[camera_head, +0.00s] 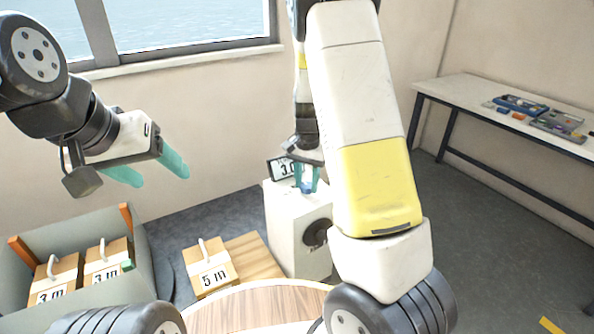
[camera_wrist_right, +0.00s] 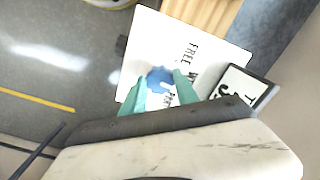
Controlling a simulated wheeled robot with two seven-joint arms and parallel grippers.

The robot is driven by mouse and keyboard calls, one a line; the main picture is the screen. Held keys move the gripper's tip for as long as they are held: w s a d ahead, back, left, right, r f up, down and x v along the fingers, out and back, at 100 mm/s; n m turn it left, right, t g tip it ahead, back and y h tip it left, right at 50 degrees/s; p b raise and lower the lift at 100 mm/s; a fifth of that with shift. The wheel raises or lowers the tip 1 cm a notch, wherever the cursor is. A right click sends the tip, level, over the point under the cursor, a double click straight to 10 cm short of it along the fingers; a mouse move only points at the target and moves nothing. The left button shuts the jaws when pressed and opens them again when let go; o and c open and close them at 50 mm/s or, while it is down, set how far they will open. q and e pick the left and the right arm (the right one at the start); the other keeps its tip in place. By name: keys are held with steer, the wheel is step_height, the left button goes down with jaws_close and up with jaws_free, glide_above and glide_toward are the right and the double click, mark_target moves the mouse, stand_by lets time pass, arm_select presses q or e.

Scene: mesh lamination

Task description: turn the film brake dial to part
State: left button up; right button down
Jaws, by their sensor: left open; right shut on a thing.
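The white box (camera_head: 290,225) stands on the floor in the middle of the head view, with a round black part on its side. The blue dial (camera_wrist_right: 158,80) sits on the box's white top (camera_wrist_right: 205,48) in the right wrist view. Black lettering beside it reads "FREE" and, partly covered, what looks like "PART". My right gripper (camera_head: 306,180) reaches down to the box top, and its teal fingers (camera_wrist_right: 155,92) are shut on the blue dial. Where the dial points cannot be told. My left gripper (camera_head: 155,172) is open and empty, in the air at left.
A grey bin (camera_head: 143,255) holds "3 m" blocks. A table (camera_head: 460,88) with parts stands at right.

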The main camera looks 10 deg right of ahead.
mark_target(306, 185)
steer(key=m, duration=0.5)
steer(key=shift+a+m, duration=0.1)
steer(key=shift+m, duration=0.2)
steer(key=m, duration=0.5)
steer(key=shift+m, duration=0.3)
stand_by(0.3)
steer(key=c, duration=0.9)
jaws_free()
step_height(306, 185, up, 8)
steer(key=shift+f, duration=0.1)
